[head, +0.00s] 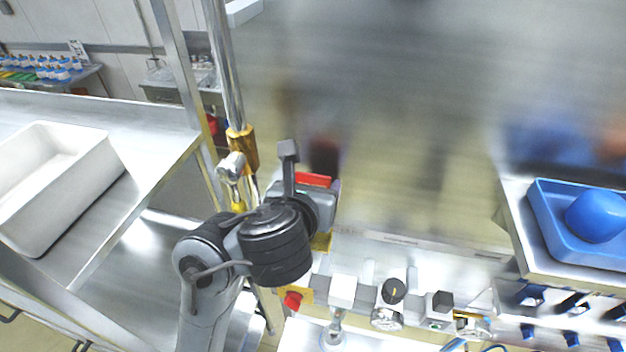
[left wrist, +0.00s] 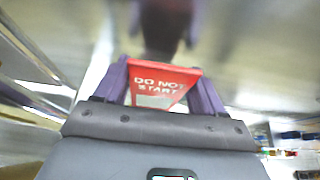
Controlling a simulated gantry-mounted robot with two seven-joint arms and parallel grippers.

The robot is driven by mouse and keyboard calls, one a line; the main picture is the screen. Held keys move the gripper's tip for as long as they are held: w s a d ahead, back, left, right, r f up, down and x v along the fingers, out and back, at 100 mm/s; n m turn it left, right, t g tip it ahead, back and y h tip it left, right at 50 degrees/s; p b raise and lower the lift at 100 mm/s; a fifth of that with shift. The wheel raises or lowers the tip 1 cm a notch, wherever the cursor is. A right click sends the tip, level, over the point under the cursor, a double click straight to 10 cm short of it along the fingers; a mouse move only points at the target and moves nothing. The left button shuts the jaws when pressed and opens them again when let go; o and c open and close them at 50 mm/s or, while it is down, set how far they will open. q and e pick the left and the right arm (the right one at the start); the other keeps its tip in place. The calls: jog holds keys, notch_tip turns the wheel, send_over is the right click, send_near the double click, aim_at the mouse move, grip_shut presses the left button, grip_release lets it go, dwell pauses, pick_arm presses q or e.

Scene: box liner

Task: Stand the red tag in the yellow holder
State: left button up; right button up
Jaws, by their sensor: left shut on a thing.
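My left gripper (head: 308,186) is shut on the red tag (head: 314,180), held up near the middle of the head view. In the left wrist view the tag (left wrist: 163,84) sits between the two purple fingers of the gripper (left wrist: 158,78). Its white lettering reads "DO NOT START", and it faces the camera. A small yellow piece (head: 322,241) shows just below the gripper in the head view, partly hidden by my arm. I cannot tell whether it is the yellow holder. My right gripper is not in view.
A metal pole with a gold clamp (head: 241,148) stands left of my gripper. A white bin (head: 62,180) sits on the left metal table. Several valves and gauges (head: 392,304) line the bench below. A blue tray (head: 548,222) with a blue rounded object is at right.

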pick_arm(q)
jog(key=shift+f, duration=0.4)
notch_tip(320, 180, down, 3)
jog(key=b, duration=0.3)
jog(key=shift+r, duration=0.15)
jog(key=shift+f+b, duration=1.35)
jog(key=shift+f, duration=0.85)
jog(key=o, duration=1.1)
